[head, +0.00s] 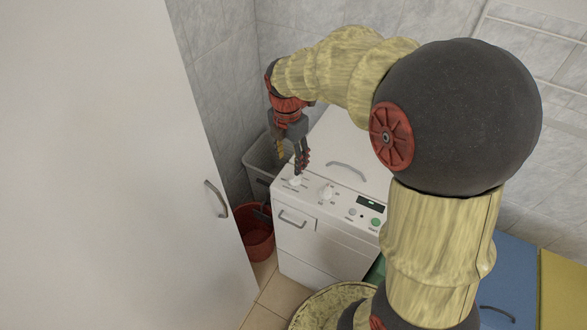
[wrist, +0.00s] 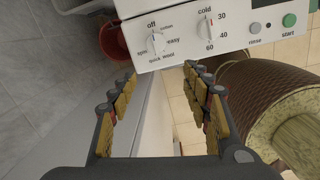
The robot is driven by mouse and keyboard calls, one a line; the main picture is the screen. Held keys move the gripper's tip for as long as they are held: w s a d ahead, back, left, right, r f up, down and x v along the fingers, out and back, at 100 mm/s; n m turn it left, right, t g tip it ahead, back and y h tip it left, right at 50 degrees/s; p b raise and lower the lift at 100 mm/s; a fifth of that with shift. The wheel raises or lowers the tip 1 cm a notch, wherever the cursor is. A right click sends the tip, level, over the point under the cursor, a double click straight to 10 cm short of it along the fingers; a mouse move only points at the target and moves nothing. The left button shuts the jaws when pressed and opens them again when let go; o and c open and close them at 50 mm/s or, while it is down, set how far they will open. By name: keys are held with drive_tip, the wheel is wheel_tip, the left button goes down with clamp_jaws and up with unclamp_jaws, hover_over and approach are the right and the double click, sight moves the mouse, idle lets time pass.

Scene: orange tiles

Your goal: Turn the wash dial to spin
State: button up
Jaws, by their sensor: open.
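The white washing machine (head: 322,238) stands against the tiled wall. Its wash dial (wrist: 155,43) is the left white knob on the panel, ringed by labels including off, cotton, easy, wool, quick and spin. The exact pointer direction is too small to tell. The dial also shows in the head view (head: 294,181), just below my gripper (head: 291,158). In the wrist view my gripper (wrist: 159,74) is open and empty, its fingers spread. The dial appears beyond the fingertips, between them, with no visible contact.
A temperature dial (wrist: 206,28), rinse button (wrist: 255,28) and start button (wrist: 289,20) sit to the right on the panel. A red bucket (head: 254,232) and a grey bin (head: 262,155) stand left of the machine. A white cabinet door (head: 110,180) fills the left.

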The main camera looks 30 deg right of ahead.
sight(295, 178)
drive_tip(key=w+f+n, duration=0.1)
drive_tip(key=w+d+f+n, duration=0.1)
drive_tip(key=f+n, duration=0.1)
drive_tip(key=d+f+n+g+p, duration=0.1)
drive_tip(key=shift+w+f+n, duration=0.15)
drive_tip(key=shift+w+n, duration=0.25)
drive_tip(key=f, duration=0.2)
drive_tip(key=f+b, duration=0.1)
drive_tip(key=f, duration=0.2)
drive_tip(key=f+b, duration=0.1)
drive_tip(key=f, duration=0.2)
drive_tip(key=shift+s+d, duration=0.2)
drive_tip(key=shift+d, duration=0.1)
drive_tip(key=shift+r, duration=0.1)
drive_tip(key=shift+c, duration=1)
drive_tip(key=c, duration=1)
